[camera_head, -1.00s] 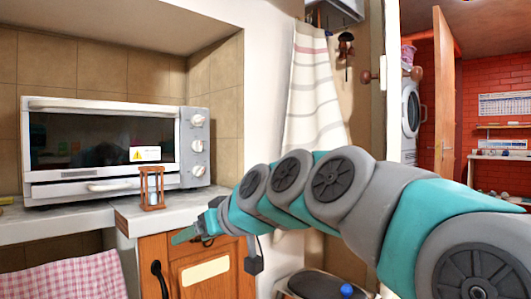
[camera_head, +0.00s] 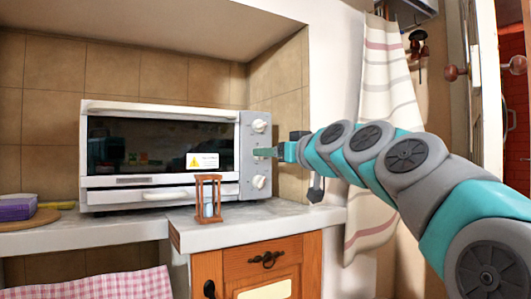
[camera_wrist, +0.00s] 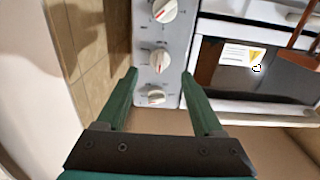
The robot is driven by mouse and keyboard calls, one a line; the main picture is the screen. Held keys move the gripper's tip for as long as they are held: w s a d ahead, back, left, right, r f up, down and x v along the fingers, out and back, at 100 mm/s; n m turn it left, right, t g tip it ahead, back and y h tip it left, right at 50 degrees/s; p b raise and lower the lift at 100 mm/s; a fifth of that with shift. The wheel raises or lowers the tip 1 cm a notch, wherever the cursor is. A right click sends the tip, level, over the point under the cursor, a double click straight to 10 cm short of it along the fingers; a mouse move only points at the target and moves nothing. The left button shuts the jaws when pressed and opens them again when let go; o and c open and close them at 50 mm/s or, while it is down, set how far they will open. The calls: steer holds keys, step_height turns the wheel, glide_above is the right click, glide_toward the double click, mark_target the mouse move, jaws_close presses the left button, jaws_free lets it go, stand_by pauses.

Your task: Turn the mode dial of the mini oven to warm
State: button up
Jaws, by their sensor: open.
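The white mini oven (camera_head: 160,108) stands on the counter with its door closed. Its grey control panel (camera_head: 257,166) carries three white dials in a column: an upper dial (camera_head: 260,126), a middle one and a lower dial (camera_head: 259,182). The labels are too small to read, so I cannot tell which is the mode dial. My gripper (camera_head: 264,152) is at middle-dial height, partly hiding that dial. In the wrist view, which appears upside down, my gripper (camera_wrist: 160,73) is open and empty. Its fingers straddle the view of the middle dial (camera_wrist: 160,60); contact cannot be told.
A wooden hourglass (camera_head: 208,199) stands on the counter edge before the oven. A purple box (camera_head: 18,207) lies on a board at the left. The tiled side wall (camera_head: 290,85) is close to the right of the oven. A striped towel (camera_head: 385,100) hangs farther right.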

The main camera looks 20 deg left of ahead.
steer(key=x, duration=0.4)
jaws_close()
stand_by(0.6)
